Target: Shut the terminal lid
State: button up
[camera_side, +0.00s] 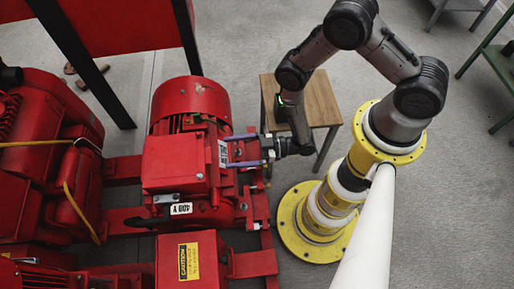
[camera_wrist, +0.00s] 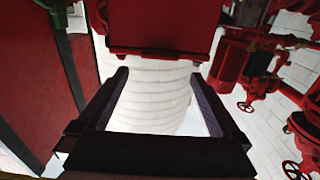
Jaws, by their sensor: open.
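My gripper (camera_side: 231,151) comes in from the right, fingers spread and empty, beside the housing's right side near a white label. In the wrist view my gripper (camera_wrist: 162,78) is open, and a red panel (camera_wrist: 160,25) with a dark lower edge lies ahead of the fingertips, apart from them.
A red box with a yellow caution label (camera_side: 189,261) stands in front of the motor. Red pump machinery (camera_side: 45,150) fills the left. A wooden-topped stool (camera_side: 310,100) stands behind my arm. A pale ribbed surface (camera_wrist: 152,100) shows between the fingers. Grey floor is open at the right.

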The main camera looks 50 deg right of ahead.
jog(key=v, duration=0.8)
jog(key=shift+a, duration=0.1)
